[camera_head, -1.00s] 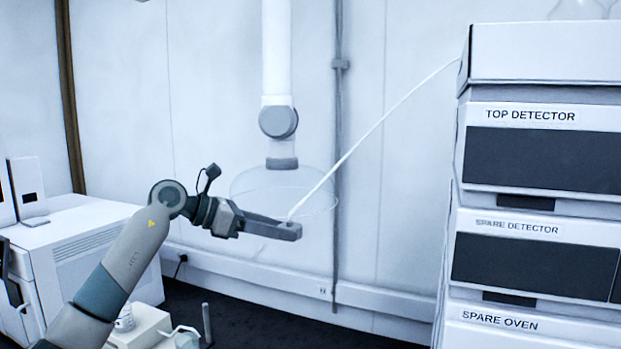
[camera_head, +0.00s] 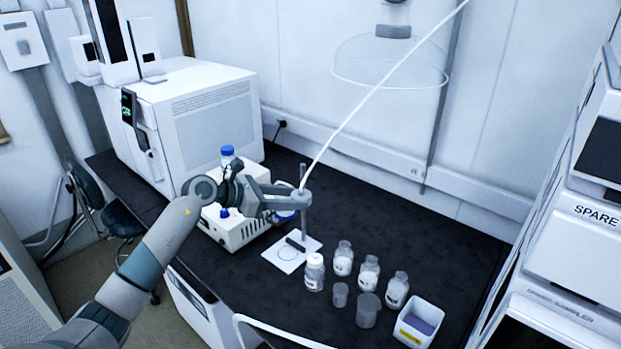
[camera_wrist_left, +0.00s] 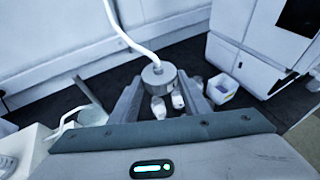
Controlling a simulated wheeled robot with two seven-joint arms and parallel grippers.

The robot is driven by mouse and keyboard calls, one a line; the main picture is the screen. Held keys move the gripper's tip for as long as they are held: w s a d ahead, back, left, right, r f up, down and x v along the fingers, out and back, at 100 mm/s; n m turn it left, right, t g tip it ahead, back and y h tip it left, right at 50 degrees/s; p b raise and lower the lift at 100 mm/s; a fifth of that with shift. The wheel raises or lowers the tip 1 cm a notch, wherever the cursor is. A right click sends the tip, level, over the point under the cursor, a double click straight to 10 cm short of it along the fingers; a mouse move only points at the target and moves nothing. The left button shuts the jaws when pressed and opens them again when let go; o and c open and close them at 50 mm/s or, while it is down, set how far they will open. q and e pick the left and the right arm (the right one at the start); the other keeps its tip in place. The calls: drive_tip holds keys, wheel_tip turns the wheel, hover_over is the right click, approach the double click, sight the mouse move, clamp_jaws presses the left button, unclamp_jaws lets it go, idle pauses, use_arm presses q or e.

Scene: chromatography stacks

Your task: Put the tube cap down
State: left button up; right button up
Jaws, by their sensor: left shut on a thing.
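My left gripper (camera_head: 303,197) is shut on the tube cap (camera_wrist_left: 158,75), a grey cylinder with a hole-like mark on its side, seen between the fingers in the left wrist view. A white tube (camera_head: 385,90) runs from the cap up to the right and out of the head view. The fingers hide most of the cap in the head view. The gripper is above the dark bench (camera_head: 455,235), near a stand with a white base plate (camera_head: 290,255) and a thin upright rod. Whether gripper and rod touch is unclear. My right gripper is not in view.
Several bottles, including a white-capped one (camera_head: 315,272), and two grey jars (camera_head: 367,310) stand at the front. A white bin (camera_head: 418,322) is right of them. A white instrument (camera_head: 240,228) sits left, and the detector stack (camera_head: 590,200) right. The bench's back middle is clear.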

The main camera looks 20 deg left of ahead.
use_arm(q)
wheel_tip(320, 180, down, 6)
drive_tip(key=s, duration=0.3)
drive_tip(key=s+d+r+m+g+h+b, duration=0.1)
drive_tip(key=s+d+m+g+h+b, duration=0.15)
drive_tip(key=s+d, duration=1.05)
drive_tip(key=s+d+f+b, duration=0.2)
drive_tip(key=s+f+b, duration=0.3)
drive_tip(key=f+b, duration=0.5)
drive_tip(key=b, duration=0.3)
drive_tip(key=shift+d+f, duration=0.15)
drive_tip(key=shift+d, duration=0.15)
drive_tip(key=shift+d+m, duration=0.1)
drive_tip(key=shift+m, duration=0.15)
